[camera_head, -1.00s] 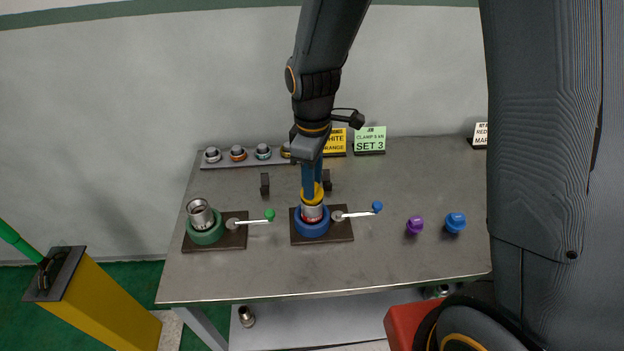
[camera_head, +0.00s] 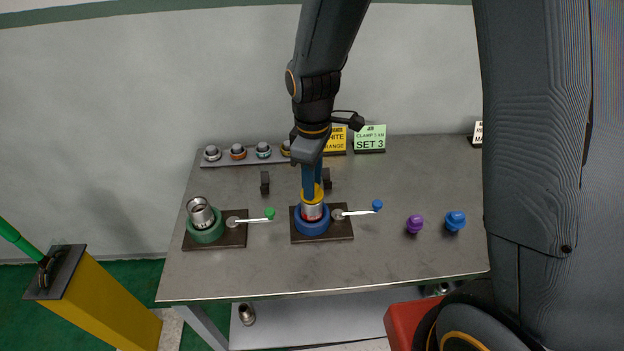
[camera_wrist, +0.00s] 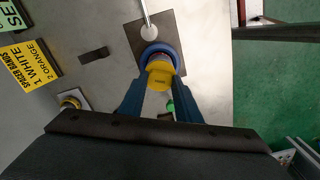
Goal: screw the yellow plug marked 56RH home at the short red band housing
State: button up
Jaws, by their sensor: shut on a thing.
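The yellow plug (camera_head: 318,191) sits at the top of a metal housing (camera_head: 312,210) with a red band low on it. The housing stands upright in the blue vise (camera_head: 311,224). My gripper (camera_head: 312,182) reaches down from above and is shut on the plug. In the wrist view the plug (camera_wrist: 160,74) is between the two blue fingers of my gripper (camera_wrist: 159,88), above the blue vise ring (camera_wrist: 160,52). Its marking is too small to read. The plug's lower part and the thread are hidden, so I cannot tell how deep it sits.
A green vise (camera_head: 206,232) holds another metal housing at left. Vise handles (camera_head: 357,212) stick out to the right. A purple plug (camera_head: 415,224) and a blue plug (camera_head: 455,221) stand at right. A rack (camera_head: 225,161) with several fittings and signs (camera_head: 370,139) line the back.

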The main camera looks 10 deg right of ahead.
jog(key=shift+f, duration=0.15)
jog(key=o, duration=1.1)
